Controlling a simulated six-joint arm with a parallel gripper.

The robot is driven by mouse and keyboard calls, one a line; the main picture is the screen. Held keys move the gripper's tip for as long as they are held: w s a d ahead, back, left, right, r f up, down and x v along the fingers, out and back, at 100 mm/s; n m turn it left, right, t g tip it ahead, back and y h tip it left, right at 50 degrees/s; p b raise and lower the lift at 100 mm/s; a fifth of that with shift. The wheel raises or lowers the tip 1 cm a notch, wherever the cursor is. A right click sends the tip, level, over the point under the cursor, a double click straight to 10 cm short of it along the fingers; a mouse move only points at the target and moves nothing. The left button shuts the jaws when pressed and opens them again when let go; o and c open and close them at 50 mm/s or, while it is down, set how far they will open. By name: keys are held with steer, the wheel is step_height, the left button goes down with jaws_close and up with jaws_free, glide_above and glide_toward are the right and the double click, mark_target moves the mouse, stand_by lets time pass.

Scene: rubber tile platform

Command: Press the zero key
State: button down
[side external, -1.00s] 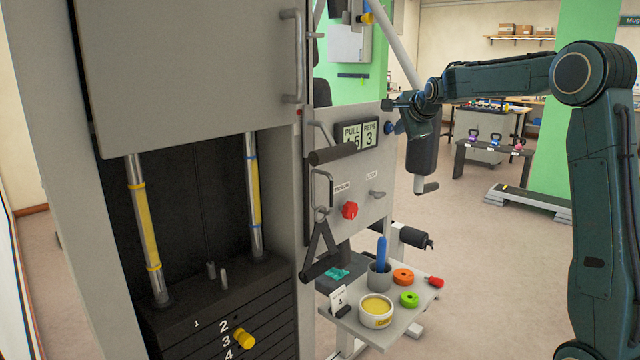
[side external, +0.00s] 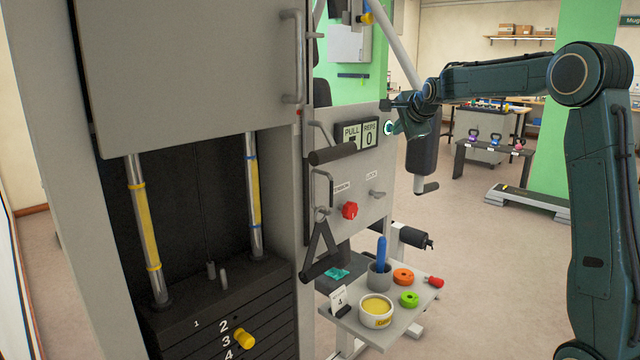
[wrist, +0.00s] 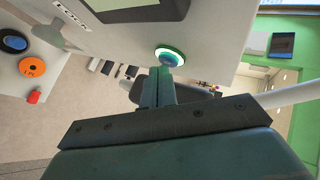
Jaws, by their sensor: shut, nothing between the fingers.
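The zero key is a round blue button (side external: 388,128) with a pale, green-lit ring, on the grey machine panel right of the display. It also shows in the wrist view (wrist: 169,57). The display (side external: 356,135) reads REPS 0, and its PULL field shows a dash. My gripper (side external: 397,128) is shut and empty, its fingertips at the key from the right. In the wrist view, the shut fingertips (wrist: 157,72) overlap the key's lower edge. I cannot tell whether they touch it.
A red knob (side external: 350,210) and a small lock lever (side external: 377,193) sit lower on the panel. A black handle (side external: 332,154) projects left of the display. A tray (side external: 350,322) with a bowl, rings and a cup is below.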

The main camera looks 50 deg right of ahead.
steer(key=shift+s, duration=3.2)
steer(key=shift+a, duration=0.1)
steer(key=s+a+f+n+g+y, duration=0.1)
steer(key=s+a+f+n+y, duration=0.1)
steer(key=s+a+n, duration=0.5)
steer(key=s+a+f+n+g+y, duration=0.1)
steer(key=s+a+n, duration=0.3)
steer(key=a, duration=0.7)
steer(key=s+a+f+n+y, duration=0.2)
steer(key=s+a+n, duration=0.3)
steer(key=a, duration=0.4)
steer(key=s+a+f+n+g, duration=0.1)
steer(key=s+a+f+n, duration=0.1)
steer(key=s, duration=0.3)
steer(key=s+a+f+n+g+y, duration=0.1)
steer(key=s+a+f+n, duration=0.2)
steer(key=s+f+n, duration=0.1)
steer(key=shift+s+a+n, duration=0.2)
steer(key=shift+s+n, duration=0.5)
steer(key=shift+s, duration=0.15)
